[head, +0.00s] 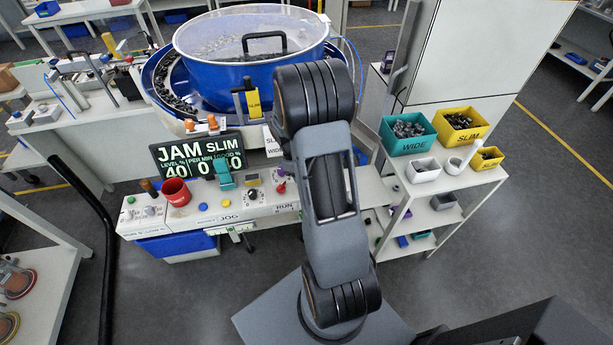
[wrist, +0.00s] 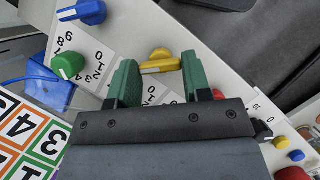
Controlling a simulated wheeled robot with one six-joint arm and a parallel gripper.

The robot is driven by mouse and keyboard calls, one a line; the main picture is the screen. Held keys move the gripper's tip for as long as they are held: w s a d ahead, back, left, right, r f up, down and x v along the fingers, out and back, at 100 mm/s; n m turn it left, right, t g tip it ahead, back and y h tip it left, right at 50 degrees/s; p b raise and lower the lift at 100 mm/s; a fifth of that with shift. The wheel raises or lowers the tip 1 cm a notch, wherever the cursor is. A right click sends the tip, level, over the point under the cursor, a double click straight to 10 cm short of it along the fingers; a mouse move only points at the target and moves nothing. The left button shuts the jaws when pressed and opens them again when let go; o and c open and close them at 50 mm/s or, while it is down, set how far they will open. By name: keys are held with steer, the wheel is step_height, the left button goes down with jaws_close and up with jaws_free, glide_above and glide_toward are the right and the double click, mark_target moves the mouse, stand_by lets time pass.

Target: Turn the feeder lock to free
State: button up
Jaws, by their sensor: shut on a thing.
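In the wrist view, a yellow knob (wrist: 160,62) with a flat bar handle sits on a pale panel (wrist: 130,30). The green fingers of my gripper (wrist: 160,78) stand on either side of the knob, shut on its handle. I cannot read a label that says whether this is the feeder lock or which way it points. In the head view my arm hides my gripper and the knob.
A green knob (wrist: 68,65) and a blue knob (wrist: 88,12) with number scales are close by. Red, blue and yellow buttons lie at the right.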

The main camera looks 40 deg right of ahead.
steer(key=o, duration=0.9)
steer(key=b+v, duration=0.1)
steer(key=v, duration=1.3)
steer(key=shift+s, duration=0.1)
steer(key=s+a+r+m+t, duration=0.1)
steer(key=s+a+r+t, duration=0.1)
steer(key=s+a+t, duration=0.1)
steer(key=s+a+r+m+t+y, duration=0.1)
steer(key=s+a+t, duration=0.1)
steer(key=s+a, duration=0.3)
steer(key=s+a+r+m+t, duration=0.2)
steer(key=s+a+t, duration=0.1)
steer(key=a, duration=0.5)
steer(key=shift+s+r+t+y, duration=0.15)
steer(key=shift+s+r, duration=0.05)
steer(key=shift+s, duration=0.25)
steer(key=shift+s+r+t+y, duration=0.15)
steer(key=shift+s+r, duration=0.05)
steer(key=shift+s, duration=0.25)
